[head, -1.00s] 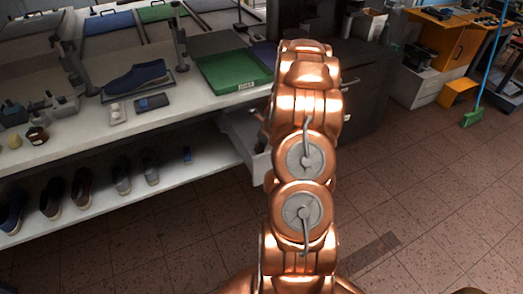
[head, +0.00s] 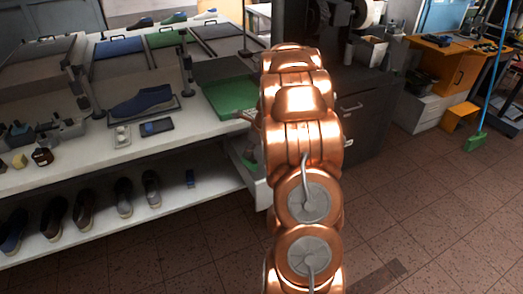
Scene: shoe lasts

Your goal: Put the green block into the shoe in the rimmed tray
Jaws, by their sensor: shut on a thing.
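A dark blue shoe (head: 143,102) sits on a flat dark tray (head: 174,107) on the white bench, in the left half of the head view. To its right is an empty-looking green tray with a raised rim (head: 230,97), partly covered by my arm. My gripper (head: 246,116) is mostly hidden behind my copper arm. Only a small copper part of it shows at the front right of the green tray. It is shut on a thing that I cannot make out. I cannot pick out the green block.
A drawer (head: 257,190) stands open beside my arm, with something green inside. Small jars and a phone-like item (head: 156,127) lie along the bench front.

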